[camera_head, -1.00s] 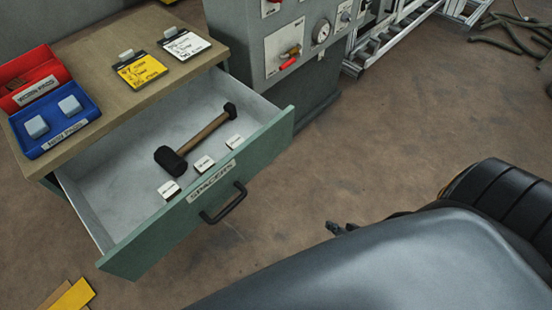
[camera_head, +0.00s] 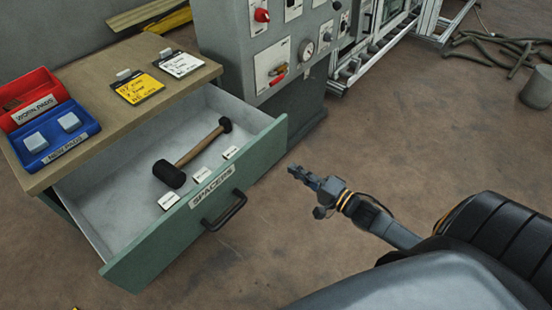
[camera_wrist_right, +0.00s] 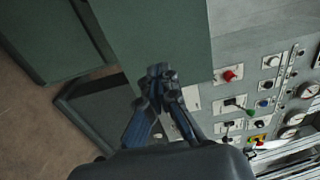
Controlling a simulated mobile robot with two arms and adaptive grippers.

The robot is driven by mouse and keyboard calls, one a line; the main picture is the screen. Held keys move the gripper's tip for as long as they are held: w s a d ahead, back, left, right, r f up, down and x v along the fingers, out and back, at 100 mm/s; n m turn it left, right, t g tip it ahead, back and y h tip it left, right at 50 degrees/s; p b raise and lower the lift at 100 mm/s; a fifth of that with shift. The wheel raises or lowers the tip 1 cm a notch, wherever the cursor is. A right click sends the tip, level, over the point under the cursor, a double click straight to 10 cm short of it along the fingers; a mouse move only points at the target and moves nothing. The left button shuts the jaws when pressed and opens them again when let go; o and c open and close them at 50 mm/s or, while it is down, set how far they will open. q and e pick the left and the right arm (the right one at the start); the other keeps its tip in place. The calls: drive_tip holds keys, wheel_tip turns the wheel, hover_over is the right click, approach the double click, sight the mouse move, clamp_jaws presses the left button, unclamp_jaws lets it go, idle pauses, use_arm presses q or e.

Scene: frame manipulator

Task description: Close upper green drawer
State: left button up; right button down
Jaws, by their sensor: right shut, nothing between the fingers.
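The green drawer (camera_head: 165,246) marked "SPACERS" is pulled well out of the wood-topped cabinet (camera_head: 95,97). Its black handle (camera_head: 223,211) is on the front panel. Inside lie a hammer (camera_head: 190,153) with a dark head and several small white labelled blocks (camera_head: 201,175). My right gripper (camera_head: 297,172) is shut and empty, to the right of the drawer front and apart from it. In the right wrist view its fingers (camera_wrist_right: 159,75) are together, with green and grey surfaces beyond. My left gripper does not show.
On the cabinet top are a red bin (camera_head: 33,98), a blue bin (camera_head: 56,138), a yellow card (camera_head: 137,87) and a white card (camera_head: 181,64). A grey control panel (camera_head: 272,42) stands behind at the right.

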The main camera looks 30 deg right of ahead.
sight(268, 154)
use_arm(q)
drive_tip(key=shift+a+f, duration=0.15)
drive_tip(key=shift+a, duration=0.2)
use_arm(e)
drive_tip(key=x, duration=0.7)
drive_tip(key=shift+w+a+f, duration=0.1)
drive_tip(key=shift+w+a, duration=0.05)
drive_tip(key=shift+w, duration=0.15)
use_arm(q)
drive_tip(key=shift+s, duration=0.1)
